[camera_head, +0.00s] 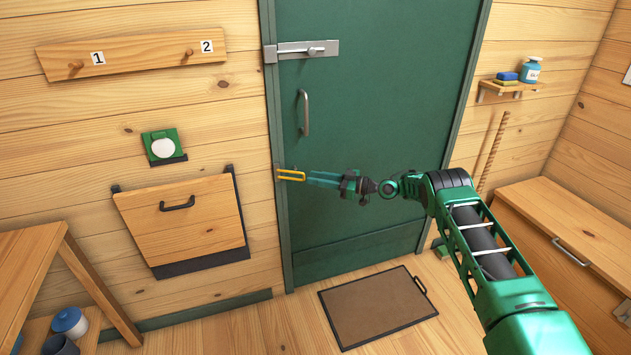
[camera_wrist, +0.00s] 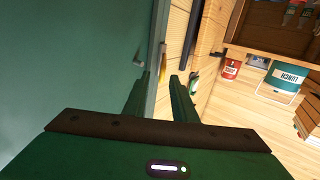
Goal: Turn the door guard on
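Whether a fingertip touches the bar I cannot tell.
A grey slide bolt (camera_head: 308,50) and a grey pull handle (camera_head: 304,112) are higher on the door. A wooden flap panel (camera_head: 183,219) and a green wall box (camera_head: 163,147) are to the left. A brown mat (camera_head: 377,309) lies on the floor.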

